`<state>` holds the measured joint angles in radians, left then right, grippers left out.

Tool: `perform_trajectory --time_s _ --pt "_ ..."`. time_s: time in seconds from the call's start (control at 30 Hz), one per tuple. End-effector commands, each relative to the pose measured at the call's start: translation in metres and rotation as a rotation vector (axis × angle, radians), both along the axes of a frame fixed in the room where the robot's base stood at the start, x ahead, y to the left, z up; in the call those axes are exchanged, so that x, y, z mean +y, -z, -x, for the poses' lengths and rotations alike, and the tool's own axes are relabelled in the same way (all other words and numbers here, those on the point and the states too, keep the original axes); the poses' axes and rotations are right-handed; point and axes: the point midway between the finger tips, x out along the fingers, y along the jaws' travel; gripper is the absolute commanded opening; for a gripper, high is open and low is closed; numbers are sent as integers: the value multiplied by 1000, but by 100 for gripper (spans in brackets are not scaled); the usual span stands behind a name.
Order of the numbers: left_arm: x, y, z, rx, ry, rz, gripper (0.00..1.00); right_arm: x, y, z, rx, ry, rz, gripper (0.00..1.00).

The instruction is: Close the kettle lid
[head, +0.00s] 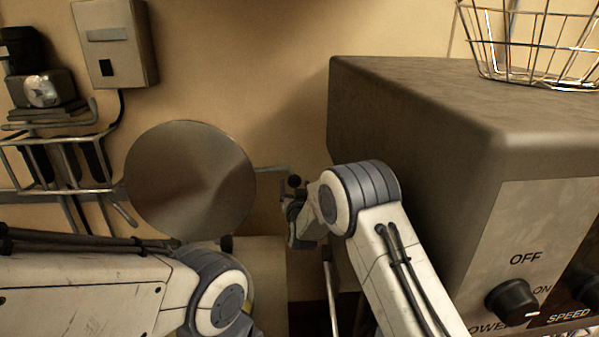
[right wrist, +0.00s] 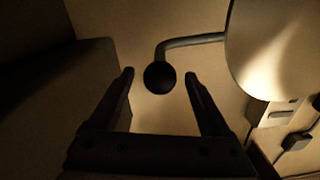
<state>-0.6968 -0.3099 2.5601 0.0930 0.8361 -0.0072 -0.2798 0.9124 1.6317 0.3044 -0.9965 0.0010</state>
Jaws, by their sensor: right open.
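The kettle lid (head: 190,180) is a round metallic disc, raised and facing me, left of centre in the head view. A thin bent handle (head: 270,170) runs from its right side to a black knob (head: 294,181). The lid's disc (right wrist: 275,45) also shows at the upper right of the right wrist view, with the knob (right wrist: 160,78) between the fingertips. My right gripper (right wrist: 160,74) is open around the knob, with a gap on both sides. In the head view, my right gripper (head: 297,212) is small beside the knob. My left arm crosses the lower left; its gripper is not visible. The kettle body is mostly hidden.
A large grey-brown machine (head: 400,130) with dials stands close on the right, with a wire basket (head: 535,50) on top. A wire rack (head: 50,165) and a wall box (head: 115,45) are at the left. Bare wall lies above the lid.

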Motion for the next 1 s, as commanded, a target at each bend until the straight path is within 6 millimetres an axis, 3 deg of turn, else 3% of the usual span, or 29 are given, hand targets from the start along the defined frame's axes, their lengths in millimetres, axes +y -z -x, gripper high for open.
perform_trajectory --time_s 0.1,0.3,0.77,0.87,1.0 --pt "0 -16 0 0 -1 0 80 0 -4 -19 1 1 1 81" --pt "0 -26 0 0 -3 0 80 1 -2 -40 1 0 1 81" --pt "0 -28 0 0 -3 0 80 1 0 -49 1 1 1 81" --pt "0 -28 0 0 -3 0 80 1 0 -48 1 1 1 51" --pt "0 -28 0 0 -3 0 80 1 0 -48 1 1 1 0"
